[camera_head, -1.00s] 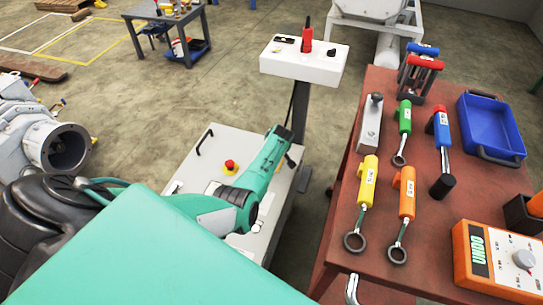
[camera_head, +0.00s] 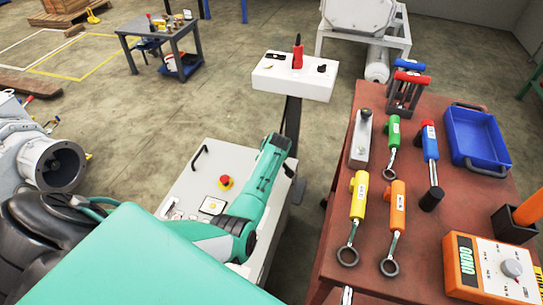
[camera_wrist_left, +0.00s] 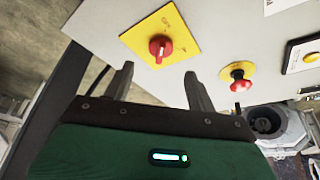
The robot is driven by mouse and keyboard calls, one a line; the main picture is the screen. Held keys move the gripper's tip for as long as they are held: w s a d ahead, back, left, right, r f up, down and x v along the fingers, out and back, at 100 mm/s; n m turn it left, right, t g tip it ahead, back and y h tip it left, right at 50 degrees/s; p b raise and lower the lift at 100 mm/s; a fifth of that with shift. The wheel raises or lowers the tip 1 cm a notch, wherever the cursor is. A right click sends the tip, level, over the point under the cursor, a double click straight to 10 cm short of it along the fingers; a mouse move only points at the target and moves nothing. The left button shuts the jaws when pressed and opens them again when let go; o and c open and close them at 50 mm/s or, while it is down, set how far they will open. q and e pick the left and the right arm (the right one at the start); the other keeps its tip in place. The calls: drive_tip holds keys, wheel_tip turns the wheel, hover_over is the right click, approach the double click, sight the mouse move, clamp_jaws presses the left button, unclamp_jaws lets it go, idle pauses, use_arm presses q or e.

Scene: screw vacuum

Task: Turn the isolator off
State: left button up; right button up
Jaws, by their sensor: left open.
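The isolator is a red rotary knob (camera_wrist_left: 160,47) on a yellow plate (camera_wrist_left: 184,33), set in a pale panel in the left wrist view. My left gripper (camera_wrist_left: 158,75) is open, its dark fingers pointing at the panel. The knob shows between and just beyond the fingertips, with nothing held; whether they touch the panel is unclear. In the head view my green left arm reaches over the white cabinet (camera_head: 190,172). The left fingers and the isolator cannot be made out there. My right gripper is not in view.
A red emergency-stop button (camera_wrist_left: 240,82) sits right of the isolator; a red button (camera_head: 225,182) shows on the cabinet top. A white control box (camera_head: 293,84) stands behind. A red-brown table (camera_head: 320,262) with tools and a blue tray (camera_head: 475,130) is at the right.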

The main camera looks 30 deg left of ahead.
use_arm(q)
drive_tip(key=p+v, duration=0.1)
drive_tip(key=v, duration=0.6)
drive_tip(key=shift+r, duration=0.35)
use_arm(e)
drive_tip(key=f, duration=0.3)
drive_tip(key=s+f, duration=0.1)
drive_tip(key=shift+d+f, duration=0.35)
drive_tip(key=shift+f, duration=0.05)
use_arm(q)
drive_tip(key=shift+s+d, duration=0.1)
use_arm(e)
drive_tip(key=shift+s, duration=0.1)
